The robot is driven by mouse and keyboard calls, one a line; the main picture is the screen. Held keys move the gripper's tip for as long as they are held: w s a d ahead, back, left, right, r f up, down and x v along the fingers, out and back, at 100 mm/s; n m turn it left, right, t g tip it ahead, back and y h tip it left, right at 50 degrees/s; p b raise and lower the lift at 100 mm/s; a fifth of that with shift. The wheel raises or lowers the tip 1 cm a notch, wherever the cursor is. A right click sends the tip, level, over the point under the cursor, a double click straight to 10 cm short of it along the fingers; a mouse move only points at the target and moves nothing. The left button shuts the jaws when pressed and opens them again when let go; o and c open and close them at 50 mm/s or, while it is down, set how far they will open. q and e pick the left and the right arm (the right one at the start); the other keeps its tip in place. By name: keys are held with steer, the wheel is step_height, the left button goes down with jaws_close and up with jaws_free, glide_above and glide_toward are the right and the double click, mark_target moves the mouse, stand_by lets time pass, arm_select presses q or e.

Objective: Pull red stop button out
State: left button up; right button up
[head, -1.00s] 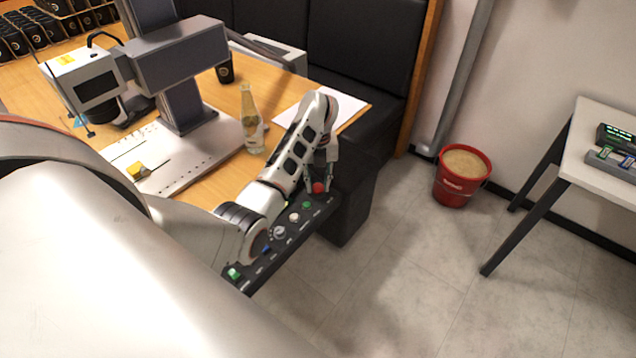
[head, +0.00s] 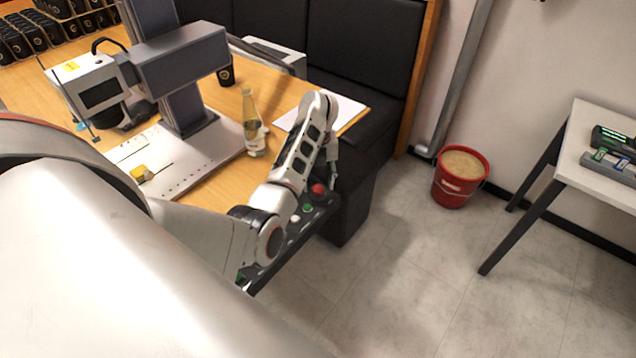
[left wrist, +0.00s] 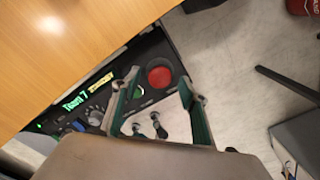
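The red stop button (head: 318,190) is a round red cap at the far end of the black control panel (head: 322,213), which runs along the table's front edge. The left wrist view also shows the button (left wrist: 160,76) from above. My left gripper (head: 331,175) is beside the button in the head view, its fingers partly hidden. In the left wrist view the left gripper (left wrist: 160,78) is open, with green-padded fingers spread and the button's cap between the fingertips in the picture. No contact is visible. My right gripper is not in view.
Other panel controls, including a green button (head: 307,208) and a white one (head: 295,219), sit near my left arm. A glass bottle (head: 252,125) and the marker machine (head: 185,105) stand on the wooden table. A red bucket (head: 460,178) stands on open floor.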

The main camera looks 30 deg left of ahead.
arm_select(q)
steer(key=shift+f, duration=0.15)
steer(key=shift+r, duration=3.8)
